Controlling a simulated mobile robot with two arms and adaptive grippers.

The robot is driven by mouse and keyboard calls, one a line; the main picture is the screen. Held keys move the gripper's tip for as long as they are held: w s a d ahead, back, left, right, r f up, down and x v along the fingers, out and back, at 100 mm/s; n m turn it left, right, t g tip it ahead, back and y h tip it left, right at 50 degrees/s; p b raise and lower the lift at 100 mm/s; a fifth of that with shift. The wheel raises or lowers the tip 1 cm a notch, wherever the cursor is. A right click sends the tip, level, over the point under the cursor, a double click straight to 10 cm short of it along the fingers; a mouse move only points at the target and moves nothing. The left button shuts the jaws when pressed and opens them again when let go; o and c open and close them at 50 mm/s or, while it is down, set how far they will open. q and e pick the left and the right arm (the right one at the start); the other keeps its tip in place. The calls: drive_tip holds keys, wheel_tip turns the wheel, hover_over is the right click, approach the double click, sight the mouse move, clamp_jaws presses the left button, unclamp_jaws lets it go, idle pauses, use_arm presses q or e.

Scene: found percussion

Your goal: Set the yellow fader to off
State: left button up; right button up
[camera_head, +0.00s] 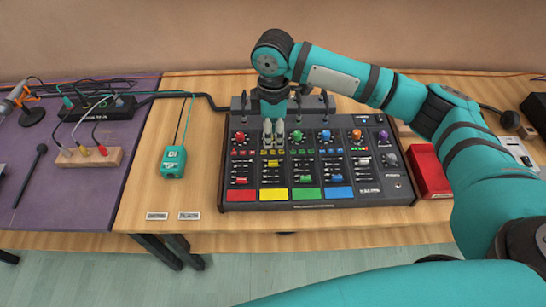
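The mixer panel (209,205) is a dark box on the wooden table with red, yellow, green and blue columns. The yellow column has a yellow label strip, a small yellow fader (272,163) and a yellow pad (273,195) at the front edge. The fader's exact setting is too small to read. My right gripper (273,140) points down over the upper part of the yellow column, above the fader, and hides the knob there. Its two pale fingertips are close together, with nothing visible between them. I cannot tell whether they touch. My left gripper is not in view.
Red (239,137), green (297,137) and blue (324,135) knobs top the neighbouring columns. A teal box (174,162) with a cable lies left of the mixer. A red box (430,178) stands at its right. Bare table lies in front.

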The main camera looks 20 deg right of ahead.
sight(273, 162)
wheel_tip(273, 162, down, 11)
drive_tip(key=shift+f+p, duration=0.15)
drive_tip(key=shift+p, duration=0.4)
clamp_jaws()
